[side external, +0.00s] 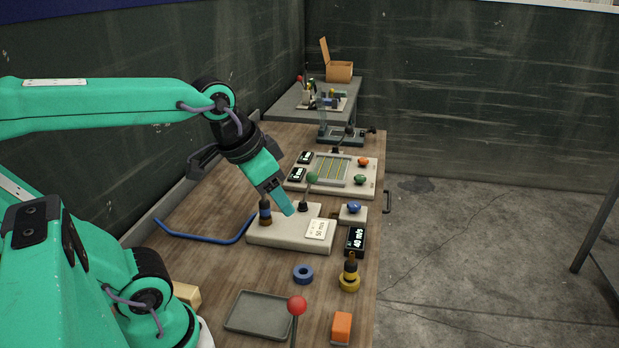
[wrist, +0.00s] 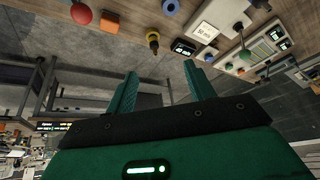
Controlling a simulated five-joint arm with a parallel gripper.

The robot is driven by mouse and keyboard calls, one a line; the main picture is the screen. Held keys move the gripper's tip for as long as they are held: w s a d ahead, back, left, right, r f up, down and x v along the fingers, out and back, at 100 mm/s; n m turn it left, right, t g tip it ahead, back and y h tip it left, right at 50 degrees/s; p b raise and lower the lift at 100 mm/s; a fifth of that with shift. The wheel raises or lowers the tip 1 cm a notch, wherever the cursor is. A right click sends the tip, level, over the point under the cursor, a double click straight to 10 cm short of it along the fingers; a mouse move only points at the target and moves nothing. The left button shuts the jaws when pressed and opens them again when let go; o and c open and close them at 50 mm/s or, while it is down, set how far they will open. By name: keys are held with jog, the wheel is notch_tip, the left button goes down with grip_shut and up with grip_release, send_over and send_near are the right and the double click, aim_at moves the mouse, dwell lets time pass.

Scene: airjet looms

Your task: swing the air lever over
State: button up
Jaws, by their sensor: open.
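A lever with a green ball (side external: 312,177) stands upright, tilted slightly right, on a pale base block (side external: 275,238) with a card reading 50 m/s (side external: 319,229). A display (side external: 356,240) reading 40 m/s sits right of the block.
A red-balled lever (side external: 297,306) stands at the front, by a grey tray (side external: 262,314). A blue ring (side external: 303,273), yellow-ringed peg (side external: 349,275), orange block (side external: 342,327) and blue-knobbed box (side external: 353,213) are nearby. A blue hose (side external: 205,237) lies left. A second panel (side external: 298,187) stands behind.

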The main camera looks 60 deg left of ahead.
jog(key=shift+s+d+f+n, duration=0.15)
jog(key=shift+s+d+f, duration=0.05)
jog(key=shift+s+f, duration=0.35)
jog(key=shift+s+d+f+n, duration=0.2)
jog(key=shift+s+f, duration=0.25)
jog(key=shift+s, duration=0.15)
jog(key=shift+c, duration=0.4)
jog(key=w+a+r+m+g, duration=0.1)
jog(key=w+a+r+m, duration=0.1)
jog(key=w+a, duration=0.45)
jog(key=w+a+r+m+g, duration=0.1)
jog(key=w+a+r+m, duration=0.2)
jog(key=w, duration=0.6)
jog(key=w+a+f+m+g, duration=0.1)
jog(key=w+a+f, duration=0.1)
jog(key=a, duration=0.3)
jog(key=w+a+f+m+g, duration=0.1)
jog(key=w+a+f, duration=0.2)
jog(key=w+a, duration=0.2)
jog(key=w+a+f+m+g, duration=0.1)
jog(key=w+a+f+m, duration=0.1)
jog(key=a, duration=0.4)
jog(key=shift+w+a+f, duration=0.1)
jog(key=shift+w+f, duration=0.6)
jog(key=shift+w, duration=0.15)
jog(key=shift+f, duration=0.15)
